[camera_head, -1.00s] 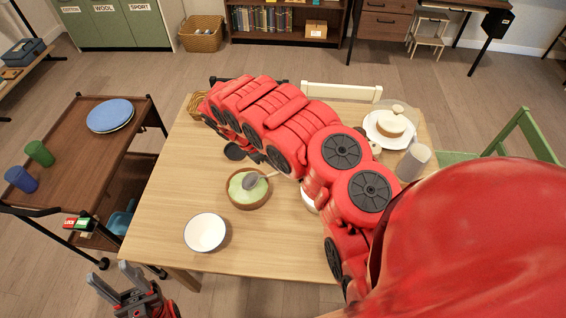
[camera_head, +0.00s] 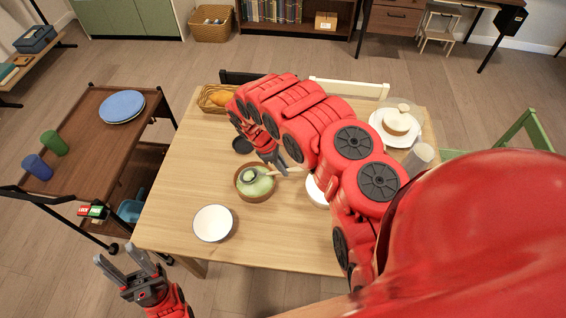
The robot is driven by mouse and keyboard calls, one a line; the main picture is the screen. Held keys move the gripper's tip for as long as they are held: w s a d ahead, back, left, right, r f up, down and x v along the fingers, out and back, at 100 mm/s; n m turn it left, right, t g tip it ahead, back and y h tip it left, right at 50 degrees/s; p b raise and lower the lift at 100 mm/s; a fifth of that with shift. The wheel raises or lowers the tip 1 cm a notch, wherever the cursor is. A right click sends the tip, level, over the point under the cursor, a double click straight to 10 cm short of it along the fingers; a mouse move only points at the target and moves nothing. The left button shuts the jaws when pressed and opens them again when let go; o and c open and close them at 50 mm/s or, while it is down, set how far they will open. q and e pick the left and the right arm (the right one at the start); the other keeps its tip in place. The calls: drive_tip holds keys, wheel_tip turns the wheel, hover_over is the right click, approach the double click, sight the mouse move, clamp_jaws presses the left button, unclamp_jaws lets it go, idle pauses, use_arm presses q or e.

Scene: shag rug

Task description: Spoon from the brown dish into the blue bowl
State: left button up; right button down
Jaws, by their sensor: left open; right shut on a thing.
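The brown dish (camera_head: 240,191) stands on the wooden table and holds something pale green. A spoon (camera_head: 249,175) has its grey head over the green contents, and its light handle points right. I cannot tell whether the head touches the contents. My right gripper (camera_head: 279,170) is shut on the spoon's handle just right of the dish; its arm partly hides the handle. The bowl (camera_head: 213,224), white with a thin blue rim, stands in front and left of the dish and looks empty. My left gripper (camera_head: 126,263) is open and empty, off the table's front left.
A white plate with a cake (camera_head: 397,122) and a glass (camera_head: 418,157) stand at the table's right. A basket (camera_head: 214,99) is at the back left. A trolley (camera_head: 92,140) with blue plates and two cups stands left. The table left of the dish is clear.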

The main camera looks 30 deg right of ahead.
drive_tip(key=shift+s+d+r+t+y+p, duration=0.2)
drive_tip(key=shift+r+p, duration=0.25)
drive_tip(key=shift+p, duration=0.4)
drive_tip(key=shift+s+d+r+t+y+p, duration=0.15)
drive_tip(key=shift+r+y+p, duration=0.25)
drive_tip(key=shift+p, duration=0.5)
drive_tip(key=shift+d+r+t+y+p, duration=0.1)
drive_tip(key=shift+r+t+y+p, duration=0.1)
drive_tip(key=shift+r+p, duration=0.5)
drive_tip(key=shift+f, duration=0.3)
